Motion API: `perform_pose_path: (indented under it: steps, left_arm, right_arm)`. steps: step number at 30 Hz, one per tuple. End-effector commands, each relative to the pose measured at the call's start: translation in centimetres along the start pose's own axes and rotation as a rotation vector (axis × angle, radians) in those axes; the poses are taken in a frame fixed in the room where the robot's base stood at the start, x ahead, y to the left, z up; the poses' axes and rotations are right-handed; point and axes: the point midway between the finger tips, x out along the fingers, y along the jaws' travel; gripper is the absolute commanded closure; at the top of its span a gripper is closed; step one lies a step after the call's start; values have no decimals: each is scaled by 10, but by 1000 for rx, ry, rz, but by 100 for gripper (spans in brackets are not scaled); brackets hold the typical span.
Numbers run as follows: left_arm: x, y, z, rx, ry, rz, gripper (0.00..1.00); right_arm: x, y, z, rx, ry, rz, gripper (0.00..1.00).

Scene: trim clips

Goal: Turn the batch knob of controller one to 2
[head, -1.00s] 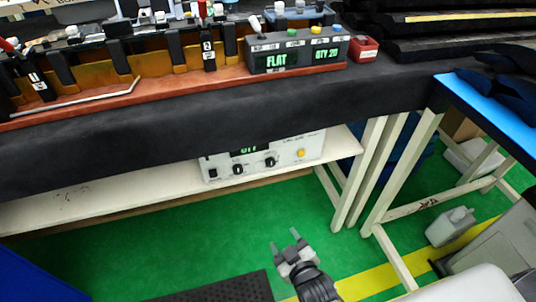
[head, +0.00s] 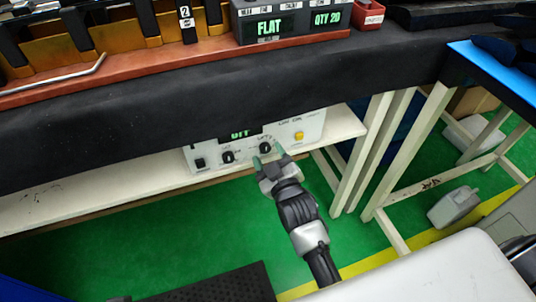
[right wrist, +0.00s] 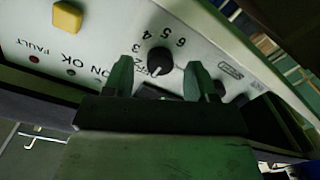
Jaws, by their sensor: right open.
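A white controller box (head: 312,126) with a green display reading OFF (head: 240,132) stands on the shelf under the bench. It has a left black knob (head: 227,157) and a right black knob (head: 265,147). In the right wrist view a black knob (right wrist: 160,60) has a scale whose 3, 4, 5 and 6 are legible. Its pointer faces the low-number side, but the exact setting is unclear. My right gripper (head: 267,155) is open in front of the right knob. In the right wrist view its fingertips (right wrist: 160,70) flank the knob; contact is not visible. My left gripper is out of view.
A yellow button (head: 299,135) is right of the knobs; it also shows in the wrist view (right wrist: 67,17). The black-covered bench edge (head: 150,120) overhangs the box. White table legs (head: 365,150) stand to the right. Green floor below is mostly clear.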

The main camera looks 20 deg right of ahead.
Motion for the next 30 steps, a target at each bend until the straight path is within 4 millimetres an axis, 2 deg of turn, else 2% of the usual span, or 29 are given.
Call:
perform_pose_path:
  steps: [4, 13, 22, 30]
  left_arm:
    - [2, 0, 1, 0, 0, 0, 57]
    - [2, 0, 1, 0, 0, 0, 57]
    - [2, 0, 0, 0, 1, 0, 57]
    - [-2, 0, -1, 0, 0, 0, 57]
  right_arm:
    - [10, 0, 0, 0, 0, 0, 43]
    - [12, 0, 0, 0, -1, 0, 45]
    - [11, 0, 0, 0, -1, -1, 91]
    - [11, 0, -1, 26, -1, -1, 92]
